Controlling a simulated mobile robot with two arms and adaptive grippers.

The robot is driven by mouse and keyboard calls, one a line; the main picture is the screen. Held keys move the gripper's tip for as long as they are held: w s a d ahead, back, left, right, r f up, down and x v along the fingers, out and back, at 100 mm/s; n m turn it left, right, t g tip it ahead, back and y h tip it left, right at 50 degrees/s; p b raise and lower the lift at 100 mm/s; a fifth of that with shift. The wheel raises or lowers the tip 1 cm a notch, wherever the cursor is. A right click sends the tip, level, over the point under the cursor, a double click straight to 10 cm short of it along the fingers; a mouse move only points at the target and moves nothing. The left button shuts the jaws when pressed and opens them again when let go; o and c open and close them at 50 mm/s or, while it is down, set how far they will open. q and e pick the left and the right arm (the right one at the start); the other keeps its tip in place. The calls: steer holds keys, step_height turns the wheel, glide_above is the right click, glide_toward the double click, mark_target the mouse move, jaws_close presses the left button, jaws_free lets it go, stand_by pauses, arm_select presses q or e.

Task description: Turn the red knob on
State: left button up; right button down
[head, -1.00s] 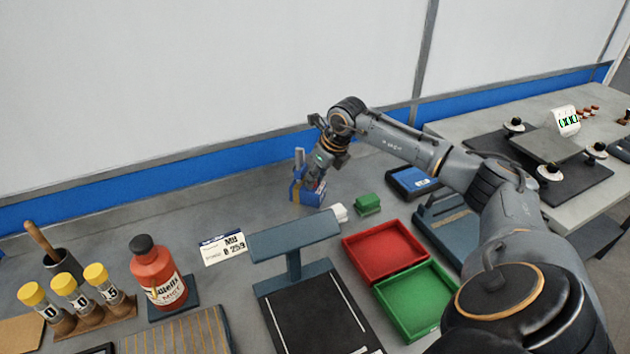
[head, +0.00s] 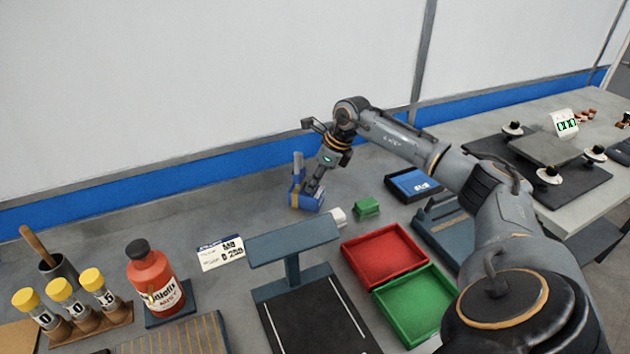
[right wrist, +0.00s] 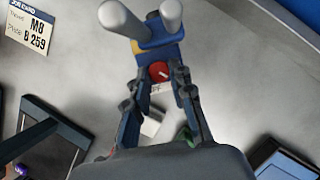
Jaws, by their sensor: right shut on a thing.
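The red knob (right wrist: 158,71) shows in the right wrist view as a red disc with a white mark, on the face of a small blue device (right wrist: 165,48). In the head view the blue device (head: 309,203) stands on the bench near the back wall, and the knob is hidden. My right gripper (right wrist: 159,74) has one fingertip on each side of the knob and is shut on it. In the head view my right gripper (head: 312,188) reaches down to the device from the right. My left gripper is in neither view.
A white block (head: 339,216) and a green block (head: 367,207) lie close to the device. A red tray (head: 384,253), a green tray (head: 416,303) and a T-shaped stand (head: 292,240) are nearer. The bench left of the device is mostly clear.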

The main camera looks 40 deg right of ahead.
steer(key=c, duration=1.1)
jaws_free()
steer(key=shift+c, duration=0.2)
steer(key=shift+r, duration=0.15)
steer(key=v, duration=1.1)
steer(key=shift+s+d+r, duration=0.15)
steer(key=shift+s+r, duration=0.1)
steer(key=shift+r, duration=0.1)
steer(key=shift+f, duration=0.1)
